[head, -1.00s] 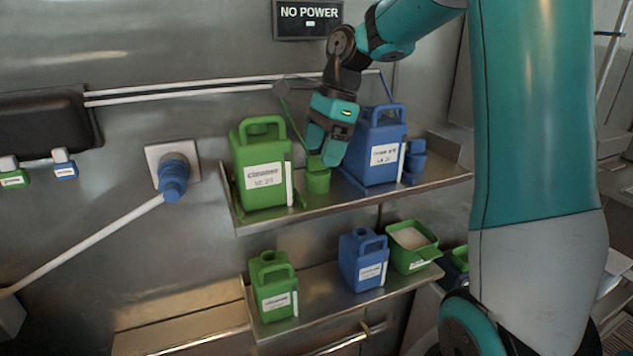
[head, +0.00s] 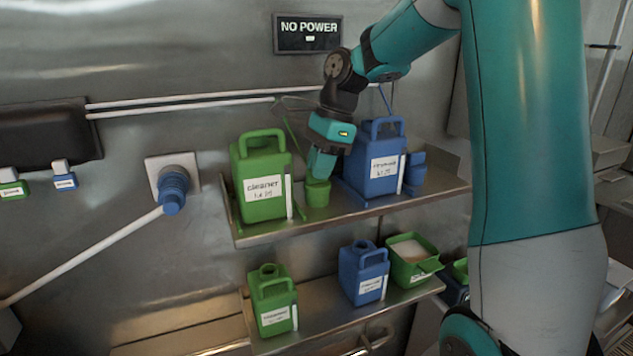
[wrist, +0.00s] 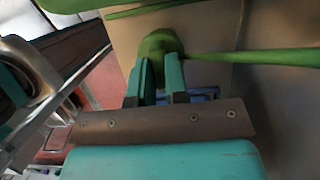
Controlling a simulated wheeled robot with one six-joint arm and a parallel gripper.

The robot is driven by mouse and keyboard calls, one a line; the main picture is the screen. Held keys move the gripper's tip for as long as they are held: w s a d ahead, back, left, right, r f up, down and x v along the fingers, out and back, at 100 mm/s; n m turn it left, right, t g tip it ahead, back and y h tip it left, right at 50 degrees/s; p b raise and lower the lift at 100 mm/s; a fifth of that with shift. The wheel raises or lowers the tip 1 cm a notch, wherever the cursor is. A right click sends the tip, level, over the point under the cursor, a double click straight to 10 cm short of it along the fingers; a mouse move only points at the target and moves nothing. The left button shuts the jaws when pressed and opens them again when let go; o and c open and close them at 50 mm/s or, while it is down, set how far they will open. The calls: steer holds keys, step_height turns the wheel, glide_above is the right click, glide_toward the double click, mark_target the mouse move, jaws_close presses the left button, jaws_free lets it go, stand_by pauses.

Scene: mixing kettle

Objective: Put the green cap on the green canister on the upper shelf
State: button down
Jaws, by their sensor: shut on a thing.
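The large green canister (head: 262,185), with a handle and a white label, stands at the left of the upper shelf. The green cap (head: 318,193) is a small cup shape just right of it, at shelf level. My gripper (head: 321,170) points down from above, shut on the cap's upper part. In the wrist view, my gripper's two teal fingers (wrist: 160,80) meet a rounded green piece (wrist: 160,43), which looks like the cap. I cannot tell whether the cap touches the shelf. The canister's mouth is not clearly visible behind its handle.
A large blue canister (head: 376,170) stands close to the right of my gripper, with a blue cup (head: 415,172) beside it. The upper shelf (head: 290,228) has a thin front edge. Below are a small green canister (head: 273,305), a small blue canister (head: 362,275) and a green bin (head: 414,262).

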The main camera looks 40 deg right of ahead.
steer(key=shift+r+p, duration=0.3)
steer(key=shift+p, duration=0.3)
steer(key=shift+r, duration=0.15)
step_height(320, 180, up, 4)
steer(key=p, duration=0.5)
steer(key=shift+f, duration=0.25)
steer(key=shift+f, duration=0.1)
